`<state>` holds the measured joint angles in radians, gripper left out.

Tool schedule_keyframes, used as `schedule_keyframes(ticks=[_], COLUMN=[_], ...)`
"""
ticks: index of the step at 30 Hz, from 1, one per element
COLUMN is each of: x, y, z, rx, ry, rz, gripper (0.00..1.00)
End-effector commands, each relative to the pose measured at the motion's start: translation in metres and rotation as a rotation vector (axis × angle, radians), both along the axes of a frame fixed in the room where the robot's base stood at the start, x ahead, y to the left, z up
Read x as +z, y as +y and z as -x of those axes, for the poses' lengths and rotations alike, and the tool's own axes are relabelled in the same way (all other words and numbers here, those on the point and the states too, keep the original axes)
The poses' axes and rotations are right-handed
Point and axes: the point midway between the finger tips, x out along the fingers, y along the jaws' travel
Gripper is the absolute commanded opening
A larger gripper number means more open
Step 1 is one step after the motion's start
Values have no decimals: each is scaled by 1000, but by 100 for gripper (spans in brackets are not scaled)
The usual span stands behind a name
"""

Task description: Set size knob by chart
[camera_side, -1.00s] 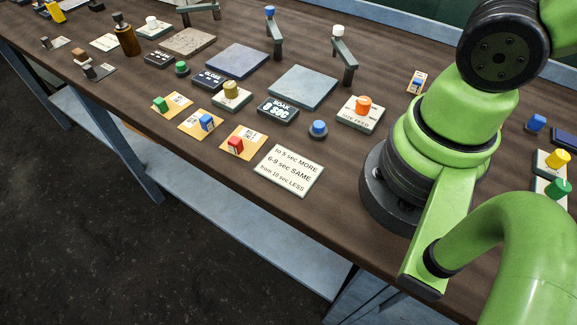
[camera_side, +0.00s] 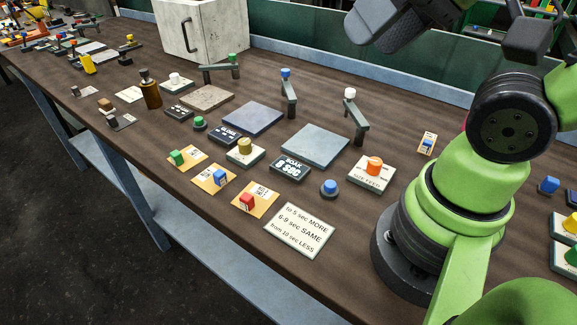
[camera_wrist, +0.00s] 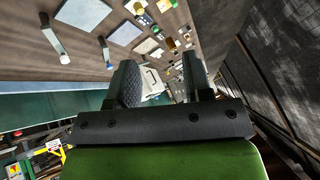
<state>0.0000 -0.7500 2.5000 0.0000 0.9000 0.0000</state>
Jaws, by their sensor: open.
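The size feed plate (camera_side: 361,181) with its orange knob (camera_side: 374,166) lies on the bench left of my arm's base in the side view. The chart card (camera_side: 299,232) lies near the front edge and reads "to 5 sec MORE, 6-9 sec SAME, from 10 sec LESS". The soak display (camera_side: 289,168) shows a one-digit number of seconds, likely 8; the digit is small. A blue button (camera_side: 329,187) sits beside it. My gripper (camera_wrist: 160,78) is open and empty in the wrist view, raised above the bench and away from the knob.
Left of the display are a yellow knob (camera_side: 244,147) and tags with a red block (camera_side: 247,202), a blue block (camera_side: 220,178) and a green block (camera_side: 177,158). Posts with a white top (camera_side: 350,93) and a blue top (camera_side: 286,73) stand behind. A white cabinet (camera_side: 201,27) stands at the back.

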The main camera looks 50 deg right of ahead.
Motion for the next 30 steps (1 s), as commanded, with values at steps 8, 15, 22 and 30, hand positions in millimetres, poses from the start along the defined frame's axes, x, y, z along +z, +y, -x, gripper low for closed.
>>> schedule_keyframes(ticks=[8, 15, 22, 30], x=[0, -26, -90, -168], y=[0, -28, -90, -141], z=[0, -24, -43, -21], rx=[2, 185, 716, 1400], ry=[1, 80, 274, 352], rz=[3, 243, 580, 674], gripper=[57, 57, 57, 57])
